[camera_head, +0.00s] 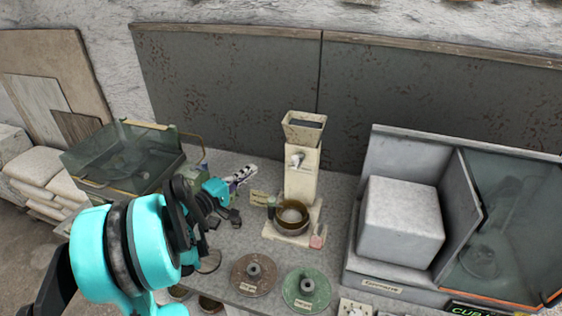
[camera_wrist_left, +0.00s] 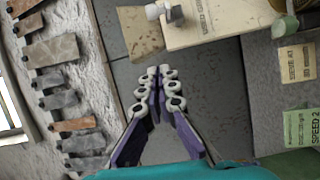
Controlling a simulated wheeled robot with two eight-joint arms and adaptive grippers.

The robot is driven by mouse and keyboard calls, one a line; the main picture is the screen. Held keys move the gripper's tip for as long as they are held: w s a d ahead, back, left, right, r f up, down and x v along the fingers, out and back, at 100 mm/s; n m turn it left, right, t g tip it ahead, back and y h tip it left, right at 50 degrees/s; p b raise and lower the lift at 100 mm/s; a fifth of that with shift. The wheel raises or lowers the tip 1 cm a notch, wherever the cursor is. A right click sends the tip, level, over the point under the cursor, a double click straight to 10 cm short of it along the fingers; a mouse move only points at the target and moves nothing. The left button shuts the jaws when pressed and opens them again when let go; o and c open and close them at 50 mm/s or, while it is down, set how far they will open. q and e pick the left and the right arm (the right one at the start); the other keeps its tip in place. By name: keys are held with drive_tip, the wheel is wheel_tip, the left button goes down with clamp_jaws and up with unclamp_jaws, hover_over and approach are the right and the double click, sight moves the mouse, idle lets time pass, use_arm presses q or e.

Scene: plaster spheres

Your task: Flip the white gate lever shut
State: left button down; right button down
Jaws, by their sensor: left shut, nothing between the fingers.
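The white gate lever (camera_head: 297,160) is on the front of a cream dispenser column (camera_head: 301,178) topped by a hopper (camera_head: 304,130). In the left wrist view the white lever (camera_wrist_left: 158,11) shows at the top edge, partly cut off, beside the cream column (camera_wrist_left: 220,22). My left gripper (camera_head: 249,171) is left of the column and apart from the lever. In the wrist view its fingers (camera_wrist_left: 161,72) are together with nothing between them. A brown bowl (camera_head: 293,216) with pale material in it stands below the lever. My right gripper is not in view.
A glass-sided box (camera_head: 125,155) stands at the left. A grey cabinet with a white block (camera_head: 401,221) stands at the right. A brown disc (camera_head: 253,275) and a green disc (camera_head: 306,289) lie in front. The bench between gripper and column is mostly clear.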

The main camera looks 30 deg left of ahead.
sight(297, 159)
use_arm(q)
drive_tip(key=w+d+b, duration=0.2)
drive_tip(key=w+d, duration=0.3)
drive_tip(key=w, duration=0.5)
drive_tip(key=shift+w+d+f, duration=0.2)
drive_tip(key=shift+d, duration=0.05)
drive_tip(key=shift+d, duration=0.1)
drive_tip(key=shift+s+d+n+y, duration=0.1)
drive_tip(key=shift+d+n+y, duration=0.1)
drive_tip(key=shift+n+y, duration=0.15)
